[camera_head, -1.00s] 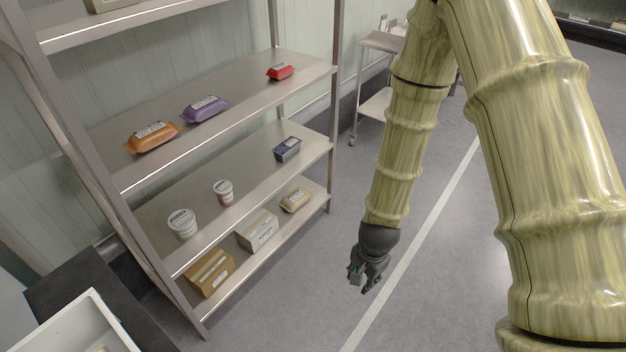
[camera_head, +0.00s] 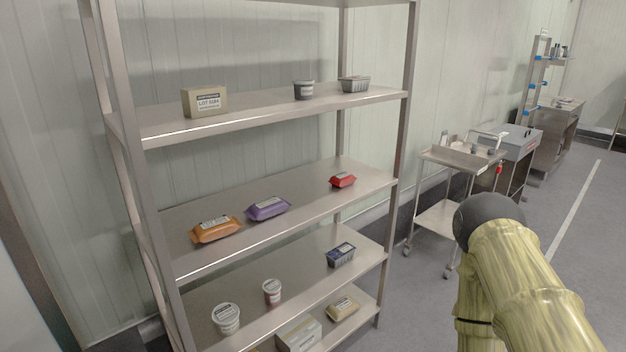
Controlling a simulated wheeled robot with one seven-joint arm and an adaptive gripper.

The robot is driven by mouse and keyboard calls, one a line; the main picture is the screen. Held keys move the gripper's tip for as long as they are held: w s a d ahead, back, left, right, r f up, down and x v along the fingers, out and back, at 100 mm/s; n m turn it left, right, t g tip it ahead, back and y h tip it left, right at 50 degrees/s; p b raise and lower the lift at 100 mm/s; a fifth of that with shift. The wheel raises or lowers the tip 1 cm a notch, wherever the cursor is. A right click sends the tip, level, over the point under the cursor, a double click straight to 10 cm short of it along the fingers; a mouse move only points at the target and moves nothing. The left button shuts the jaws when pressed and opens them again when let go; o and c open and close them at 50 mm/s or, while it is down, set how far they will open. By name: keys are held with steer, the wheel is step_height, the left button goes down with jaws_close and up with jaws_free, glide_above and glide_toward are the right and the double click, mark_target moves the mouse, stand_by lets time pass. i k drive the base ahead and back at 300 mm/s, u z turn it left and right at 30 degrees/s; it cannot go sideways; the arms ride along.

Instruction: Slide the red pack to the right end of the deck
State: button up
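The red pack (camera_head: 343,180) lies near the right end of a middle shelf deck (camera_head: 315,209) of a metal rack. A short stretch of bare deck shows between it and the right post. A purple pack (camera_head: 268,207) and an orange pack (camera_head: 215,229) lie to its left on the same deck, apart from it. My arm shows at the lower right, away from the rack. My gripper is out of the frame.
The upper deck (camera_head: 270,108) holds a box (camera_head: 205,102), a dark cup (camera_head: 304,89) and a tray pack (camera_head: 355,84). Lower decks hold tubs and packs. A metal cart (camera_head: 440,215) stands right of the rack. Open floor lies further right.

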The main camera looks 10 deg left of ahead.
mark_target(344, 179)
steer(key=k, duration=0.65)
steer(key=z, duration=0.25)
steer(key=i, duration=0.35)
steer(key=z, duration=0.75)
steer(key=i, duration=1.2)
steer(key=u, duration=0.4)
steer(key=i, duration=0.85)
steer(key=u, duration=0.5)
